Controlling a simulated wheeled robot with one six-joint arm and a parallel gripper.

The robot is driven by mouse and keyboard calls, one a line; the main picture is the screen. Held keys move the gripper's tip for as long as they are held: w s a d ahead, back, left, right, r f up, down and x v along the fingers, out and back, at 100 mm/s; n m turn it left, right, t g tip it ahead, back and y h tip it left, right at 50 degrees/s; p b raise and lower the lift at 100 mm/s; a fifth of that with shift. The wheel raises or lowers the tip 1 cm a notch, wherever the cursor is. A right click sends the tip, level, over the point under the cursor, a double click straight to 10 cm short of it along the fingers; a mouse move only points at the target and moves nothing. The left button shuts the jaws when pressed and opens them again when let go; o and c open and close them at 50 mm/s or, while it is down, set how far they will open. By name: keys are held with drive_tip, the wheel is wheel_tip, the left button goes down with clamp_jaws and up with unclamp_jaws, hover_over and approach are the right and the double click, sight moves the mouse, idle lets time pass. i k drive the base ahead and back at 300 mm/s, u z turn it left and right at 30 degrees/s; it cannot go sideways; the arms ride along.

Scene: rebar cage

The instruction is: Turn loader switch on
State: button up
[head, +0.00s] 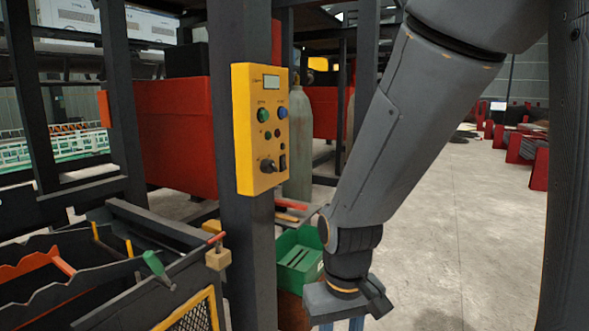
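A yellow control box (250,140) is fixed to a dark upright post. Its face carries a small display (271,82), a green button (262,115), a blue button (283,112), small dark buttons, a black rotary knob (268,166) and a black switch (283,162) beside the knob. The labels are too small to read, so I cannot tell which control is the loader switch or its setting. My gripper (348,301) hangs below and right of the box, apart from it.
A green crate (297,255) stands behind and left of my gripper. A dark tool bin (110,262) with a green-handled tool (154,264) fills the lower left. A grey cylinder (299,135) stands behind the box. Open concrete floor (455,220) lies to the right.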

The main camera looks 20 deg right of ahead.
sight(268, 166)
drive_tip(key=z, duration=0.5)
drive_tip(key=k, duration=1.2)
drive_tip(key=z, duration=1.1)
drive_tip(key=i, duration=1.45)
drive_tip(key=u, duration=0.8)
drive_tip(key=i, duration=0.65)
drive_tip(key=u, duration=0.65)
